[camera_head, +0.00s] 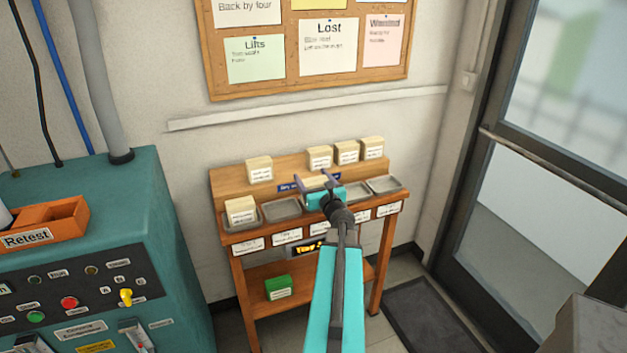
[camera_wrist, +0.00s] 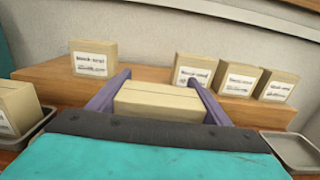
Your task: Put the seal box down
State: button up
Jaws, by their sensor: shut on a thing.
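My gripper (camera_head: 318,183) is over the wooden stand with its fingers pointing toward the wall. In the wrist view its two purple fingers (camera_wrist: 160,95) close on the sides of a cream cardboard box (camera_wrist: 159,101), the seal box by the task. The box's top faces the wrist camera and its label is hidden there. In the head view the held box is mostly hidden by my gripper and arm. It is in front of the raised back shelf (camera_head: 292,171) of the stand. I cannot tell whether it touches a surface below.
Similar labelled boxes stand on the shelf, one at left (camera_head: 259,169) and several at right (camera_head: 346,152). Another box (camera_head: 240,210) sits in the leftmost tray. Metal trays at left (camera_head: 282,209) and right (camera_head: 385,185) are empty. A green box (camera_head: 278,287) is on the lower shelf.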

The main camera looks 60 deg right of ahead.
jog(key=d, duration=0.1)
jog(key=w+d+p, duration=0.1)
jog(key=shift+d+f, duration=0.1)
jog(key=shift+d, duration=0.25)
jog(key=shift+w, duration=0.1)
jog(key=shift+d+f, duration=0.3)
jog(key=shift+f, duration=0.3)
jog(key=shift+d+f, duration=0.25)
jog(key=shift+f, duration=0.35)
jog(key=shift+w+a+f, duration=0.1)
jog(key=shift+a+f, duration=0.05)
jog(key=shift+f, duration=0.45)
jog(key=shift+f+b, duration=0.2)
jog(key=shift+b, duration=0.25)
jog(key=o, duration=1.1)
